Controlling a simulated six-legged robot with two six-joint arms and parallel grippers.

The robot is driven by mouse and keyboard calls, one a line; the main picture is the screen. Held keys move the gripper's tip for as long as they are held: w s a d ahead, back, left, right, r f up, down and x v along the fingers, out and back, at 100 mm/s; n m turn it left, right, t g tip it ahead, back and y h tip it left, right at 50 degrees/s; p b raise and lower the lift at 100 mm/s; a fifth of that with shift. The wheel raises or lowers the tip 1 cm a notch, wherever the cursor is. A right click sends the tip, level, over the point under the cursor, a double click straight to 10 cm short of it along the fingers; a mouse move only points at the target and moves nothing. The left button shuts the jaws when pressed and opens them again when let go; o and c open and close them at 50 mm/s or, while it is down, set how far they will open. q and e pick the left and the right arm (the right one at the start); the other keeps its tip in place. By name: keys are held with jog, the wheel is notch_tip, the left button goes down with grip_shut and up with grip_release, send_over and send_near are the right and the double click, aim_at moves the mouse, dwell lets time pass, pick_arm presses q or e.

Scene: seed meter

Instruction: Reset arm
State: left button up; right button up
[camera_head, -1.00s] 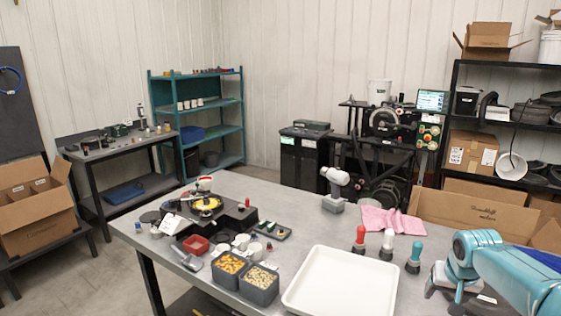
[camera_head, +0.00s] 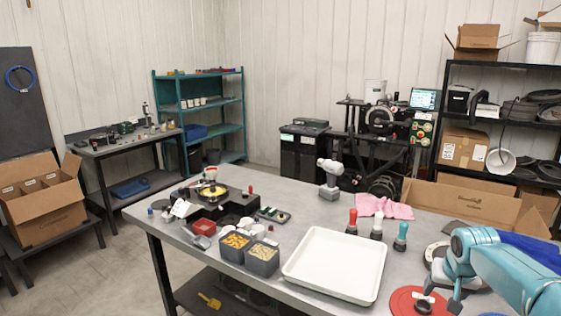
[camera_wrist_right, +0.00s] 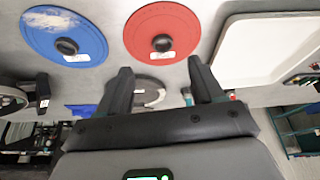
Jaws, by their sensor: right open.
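My right arm (camera_head: 500,265) is teal and reaches in from the right over the table's right end. My right gripper (camera_wrist_right: 160,78) shows in the wrist view with its two dark fingers apart and nothing between them. A red disc (camera_wrist_right: 158,22) with a dark knob and a white label lies beyond the fingertips. A blue disc (camera_wrist_right: 50,38) lies left of it. A grey round piece (camera_wrist_right: 150,92) with a white label shows behind the finger gap. The red disc also shows in the head view (camera_head: 404,303), near the arm. My left gripper is in neither view.
A white tray (camera_head: 336,297) lies left of the arm. Red, white and teal-handled tools (camera_head: 400,238) and a pink cloth (camera_head: 384,207) lie behind it. Seed bins (camera_head: 262,260) and a seed meter (camera_head: 214,190) are farther left. A cardboard box (camera_head: 465,203) stands behind the table.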

jog(key=s+a+f+n+g+y, duration=0.15)
jog(key=s+a+f, duration=0.25)
jog(key=a+f, duration=0.55)
jog(key=s+a+f+n+y, duration=0.1)
jog(key=s+a+f+y, duration=0.25)
jog(key=a+f, duration=0.6)
jog(key=s+a+f, duration=0.2)
jog(key=s+f, duration=0.2)
jog(key=s, duration=0.4)
jog(key=s+a+f+g, duration=0.1)
jog(key=s+a+f, duration=0.2)
jog(key=s, duration=0.6)
jog(key=s+a+f+g, duration=0.1)
jog(key=s+a+f, duration=0.2)
jog(key=s+f, duration=0.2)
jog(key=s, duration=0.3)
jog(key=shift+s+a+f+y, duration=0.2)
jog(key=shift+s+y, duration=0.1)
jog(key=shift+s, duration=0.1)
